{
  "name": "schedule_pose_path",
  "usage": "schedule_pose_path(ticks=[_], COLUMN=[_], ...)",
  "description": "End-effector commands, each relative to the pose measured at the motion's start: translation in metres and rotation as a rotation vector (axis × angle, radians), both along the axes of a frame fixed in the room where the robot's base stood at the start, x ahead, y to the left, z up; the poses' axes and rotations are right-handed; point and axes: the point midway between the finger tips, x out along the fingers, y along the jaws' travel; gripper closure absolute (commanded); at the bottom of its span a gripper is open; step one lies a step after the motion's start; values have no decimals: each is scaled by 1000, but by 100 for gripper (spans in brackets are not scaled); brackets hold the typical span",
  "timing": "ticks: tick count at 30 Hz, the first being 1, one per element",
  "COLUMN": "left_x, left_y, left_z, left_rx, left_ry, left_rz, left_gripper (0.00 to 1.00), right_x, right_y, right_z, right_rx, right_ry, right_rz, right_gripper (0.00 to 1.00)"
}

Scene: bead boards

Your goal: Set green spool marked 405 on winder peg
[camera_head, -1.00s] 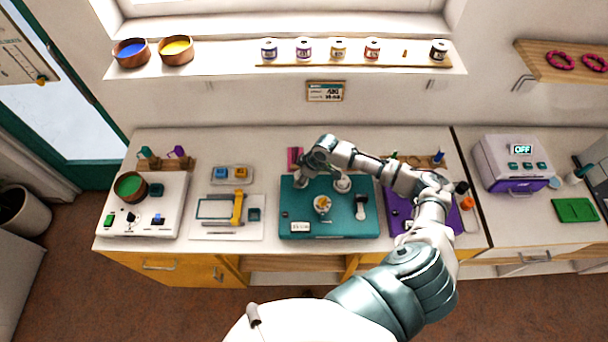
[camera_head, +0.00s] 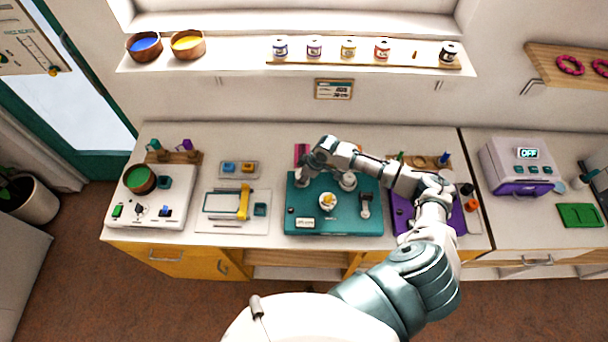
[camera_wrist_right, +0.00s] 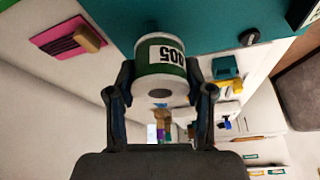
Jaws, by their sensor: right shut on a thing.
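The green spool marked 405 (camera_wrist_right: 160,60) has white ends and a dark centre hole. In the right wrist view it sits between the two dark fingers of my right gripper (camera_wrist_right: 160,98), which is shut on it. Its label is upside down there. In the head view my right gripper (camera_head: 305,174) is over the back left corner of the teal machine (camera_head: 345,222), and the spool is too small to read. The machine carries a white post (camera_head: 348,181) and a round yellow-and-white part (camera_head: 327,202). I cannot tell which part is the winder peg. My left gripper is not in view.
A pink pad (camera_wrist_right: 65,38) lies beside the teal machine. A white frame with a yellow bar (camera_head: 243,203) stands to its left, a purple board (camera_head: 401,222) to its right. Several labelled spools stand on the window ledge rail (camera_head: 365,63).

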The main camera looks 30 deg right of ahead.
Motion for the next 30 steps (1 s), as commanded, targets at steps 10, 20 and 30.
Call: schedule_pose_path(ticks=[10, 20, 30], left_x=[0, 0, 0], left_y=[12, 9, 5], left_z=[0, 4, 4], left_rx=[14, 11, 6], left_ry=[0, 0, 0], left_rz=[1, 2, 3], left_gripper=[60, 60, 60], right_x=[0, 0, 0], right_y=[-6, -16, -16], right_z=[-4, -4, -4], right_rx=[3, 2, 1], right_ry=[2, 1, 1], right_rz=[-1, 0, 0], right_gripper=[84, 84, 34])
